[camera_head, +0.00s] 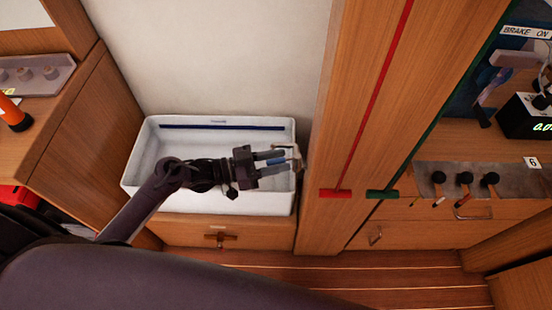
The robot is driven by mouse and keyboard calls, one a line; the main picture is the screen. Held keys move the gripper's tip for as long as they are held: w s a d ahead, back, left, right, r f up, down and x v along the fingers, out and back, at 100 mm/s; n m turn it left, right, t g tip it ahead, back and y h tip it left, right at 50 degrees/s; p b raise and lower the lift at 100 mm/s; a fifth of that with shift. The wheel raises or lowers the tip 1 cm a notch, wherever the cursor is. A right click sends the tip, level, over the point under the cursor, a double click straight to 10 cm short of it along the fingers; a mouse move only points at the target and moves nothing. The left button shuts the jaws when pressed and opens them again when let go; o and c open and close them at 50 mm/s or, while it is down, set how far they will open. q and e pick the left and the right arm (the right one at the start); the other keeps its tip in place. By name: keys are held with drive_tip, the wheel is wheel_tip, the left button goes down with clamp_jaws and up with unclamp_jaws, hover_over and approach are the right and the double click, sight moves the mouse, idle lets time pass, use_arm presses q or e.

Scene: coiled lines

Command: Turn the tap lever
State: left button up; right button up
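A white rectangular basin (140,172) stands in a corner niche at the left of centre, with a dark blue stripe along its back inner wall. My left gripper (284,162) reaches in from the left over the basin, its fingers pointing right towards the basin's right rim. A small blue piece shows between its fingers, and a small pale metallic piece (296,156) sits at the fingertips. I cannot tell whether these belong to the tap lever or whether the fingers grip them. No tap is clearly visible otherwise. My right gripper is out of view.
A wooden drawer front with a handle (221,237) is below the basin. A wooden panel (335,150) with red and green lines stands right of it. Farther right are a metal plate with black knobs (465,179) and a black display box (524,117). A wooden cabinet is left.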

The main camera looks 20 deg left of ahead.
use_arm(q)
clamp_jaws()
